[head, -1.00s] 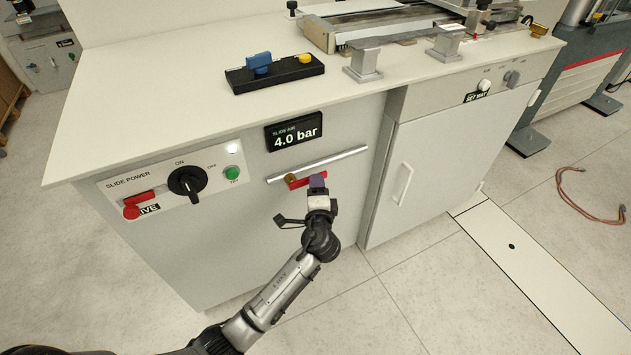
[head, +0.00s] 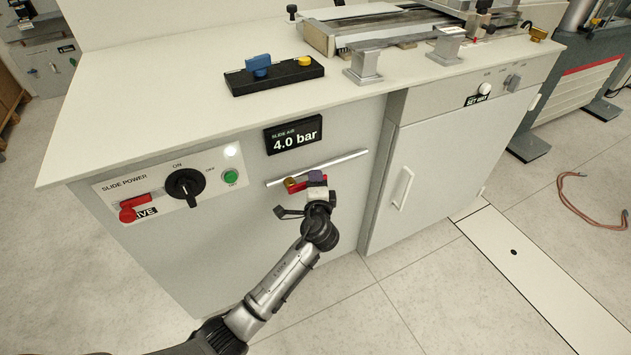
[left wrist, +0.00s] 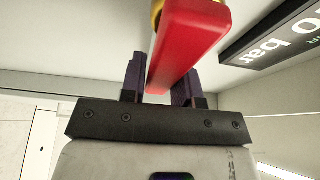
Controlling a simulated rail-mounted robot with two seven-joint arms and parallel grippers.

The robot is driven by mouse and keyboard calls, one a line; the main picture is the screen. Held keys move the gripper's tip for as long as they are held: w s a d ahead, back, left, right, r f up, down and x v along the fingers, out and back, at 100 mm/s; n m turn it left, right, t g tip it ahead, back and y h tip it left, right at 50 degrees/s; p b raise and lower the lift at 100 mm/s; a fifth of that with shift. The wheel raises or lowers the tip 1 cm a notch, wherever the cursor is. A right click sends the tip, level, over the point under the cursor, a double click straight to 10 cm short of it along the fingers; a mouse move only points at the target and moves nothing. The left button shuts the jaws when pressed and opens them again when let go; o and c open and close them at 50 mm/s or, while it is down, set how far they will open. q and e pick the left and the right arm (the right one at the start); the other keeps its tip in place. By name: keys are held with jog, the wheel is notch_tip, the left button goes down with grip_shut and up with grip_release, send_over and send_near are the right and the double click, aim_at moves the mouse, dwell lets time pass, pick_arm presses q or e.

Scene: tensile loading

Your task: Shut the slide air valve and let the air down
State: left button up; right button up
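The slide air valve's red lever (head: 299,186) with its brass hub sits just under a silver pipe on the cabinet front. The slide air display (head: 293,135) above it reads 4.0 bar. My left gripper (head: 317,179), with purple fingers, is at the right end of the lever. In the left wrist view the red lever (left wrist: 188,45) runs between the two fingers of the left gripper (left wrist: 160,82). A narrow gap shows beside the left finger; the lever partly hides the right one. The fingers look open around it. My right gripper is not in view.
The slide power panel (head: 170,186) with a black knob and red handle is to the left. A black box (head: 274,76) with blue and yellow knobs stands on the countertop. A cabinet door handle (head: 403,188) is to the right. A hose (head: 590,202) lies on the floor.

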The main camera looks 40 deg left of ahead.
pick_arm(q)
grip_shut()
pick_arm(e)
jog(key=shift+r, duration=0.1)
